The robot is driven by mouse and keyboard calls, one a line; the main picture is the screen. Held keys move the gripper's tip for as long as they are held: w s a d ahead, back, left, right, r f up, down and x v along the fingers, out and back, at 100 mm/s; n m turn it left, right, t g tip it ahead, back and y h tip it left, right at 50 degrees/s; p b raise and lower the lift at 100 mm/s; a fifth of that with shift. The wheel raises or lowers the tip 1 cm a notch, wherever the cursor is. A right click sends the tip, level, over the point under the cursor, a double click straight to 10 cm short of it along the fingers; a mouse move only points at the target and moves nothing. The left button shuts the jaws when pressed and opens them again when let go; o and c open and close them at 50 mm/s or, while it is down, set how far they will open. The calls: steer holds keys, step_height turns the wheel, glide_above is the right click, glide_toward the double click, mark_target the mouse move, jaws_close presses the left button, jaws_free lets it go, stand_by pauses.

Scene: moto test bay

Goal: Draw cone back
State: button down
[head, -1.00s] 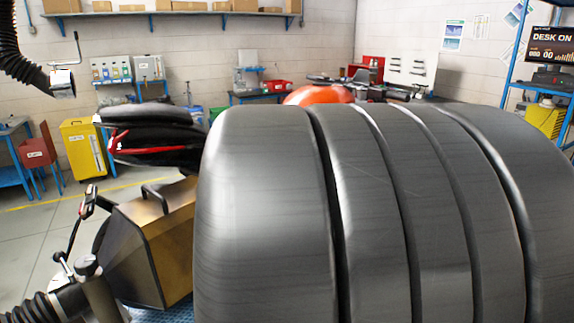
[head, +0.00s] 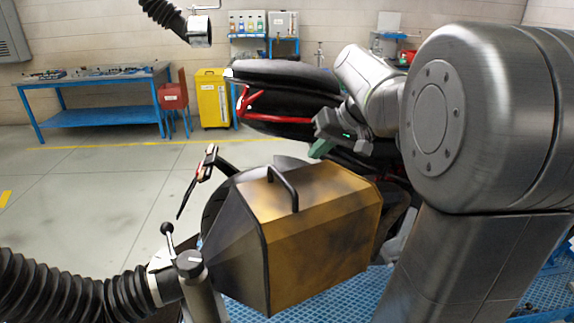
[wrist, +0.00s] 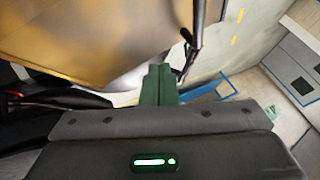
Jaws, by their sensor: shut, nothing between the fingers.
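A lever with a round knob (head: 168,232) stands up there. The cover has a black handle (head: 285,187) on top. My gripper (head: 321,149) is above and behind the cover, near the motorcycle's seat. In the wrist view its green fingers (wrist: 158,84) are together and empty, with the cover (wrist: 95,35) beyond them.
The motorcycle's black seat and red tail (head: 280,100) are behind the cover. Blue grating (head: 255,307) lies below. The floor at left (head: 90,190) is clear up to a blue workbench (head: 100,105).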

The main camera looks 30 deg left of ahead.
steer(key=p+x, duration=0.1)
steer(key=x, duration=0.6)
steer(key=shift+a+f, duration=0.2)
steer(key=shift+a, duration=0.05)
steer(key=shift+s+a+p, duration=0.75)
steer(key=shift+s+a, duration=0.25)
steer(key=shift+a, duration=0.2)
steer(key=shift+s+a+f, duration=0.1)
steer(key=shift+s+a, duration=0.1)
steer(key=shift+a, duration=0.15)
steer(key=shift+s, duration=0.15)
glide_toward(242, 188)
steer(key=x, duration=0.4)
steer(key=shift+a+f+b, duration=0.15)
steer(key=shift+f+b, duration=0.05)
steer(key=shift+b, duration=0.15)
